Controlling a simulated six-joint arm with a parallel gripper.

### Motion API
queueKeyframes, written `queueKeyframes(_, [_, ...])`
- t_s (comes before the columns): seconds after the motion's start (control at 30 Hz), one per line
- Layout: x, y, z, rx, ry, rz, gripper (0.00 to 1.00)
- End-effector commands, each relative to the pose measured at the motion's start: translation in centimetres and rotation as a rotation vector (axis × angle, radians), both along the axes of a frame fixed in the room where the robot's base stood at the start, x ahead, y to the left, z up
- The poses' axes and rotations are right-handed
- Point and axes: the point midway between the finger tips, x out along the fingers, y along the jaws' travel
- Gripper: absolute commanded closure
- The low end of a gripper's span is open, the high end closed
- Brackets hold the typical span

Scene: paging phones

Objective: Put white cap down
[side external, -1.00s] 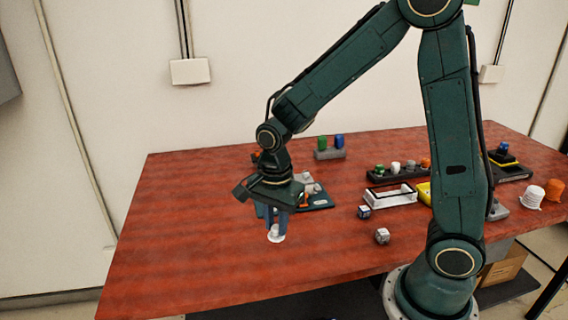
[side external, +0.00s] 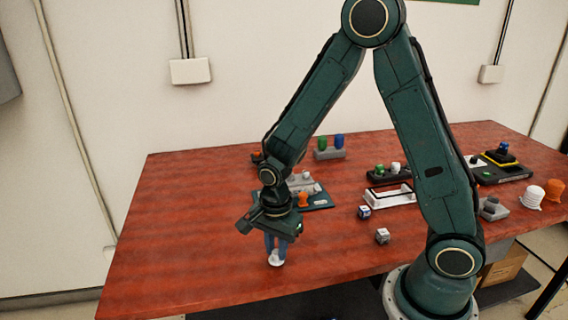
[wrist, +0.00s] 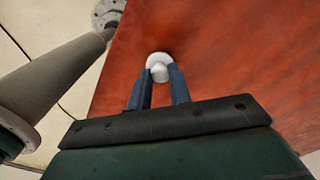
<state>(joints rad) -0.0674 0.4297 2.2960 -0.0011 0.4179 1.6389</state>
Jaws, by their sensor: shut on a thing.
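The white cap (side external: 275,259) is between the blue fingertips of my gripper (side external: 276,250), low over the front left part of the red table (side external: 190,250). In the wrist view the white cap (wrist: 159,68) shows as a round disc with a knob, and my gripper (wrist: 160,76) is shut on the knob. The cap looks upright. I cannot tell whether its underside touches the table.
A blue board with grey and orange pieces (side external: 318,197) lies behind my gripper. A white frame (side external: 388,195) and a dark rack (side external: 380,173) stand farther right. The table's left side is clear.

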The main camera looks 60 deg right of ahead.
Motion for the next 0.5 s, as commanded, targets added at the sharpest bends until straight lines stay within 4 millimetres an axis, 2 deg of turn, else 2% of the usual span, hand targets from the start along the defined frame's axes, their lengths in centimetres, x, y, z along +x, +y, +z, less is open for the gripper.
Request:
queueKeyframes(0.1, [-0.03,0.0,-0.63,0.0,0.001,0.0,1.0])
queueKeyframes(0.5, [-0.04,0.0,-0.89,0.0,0.001,0.0,1.0])
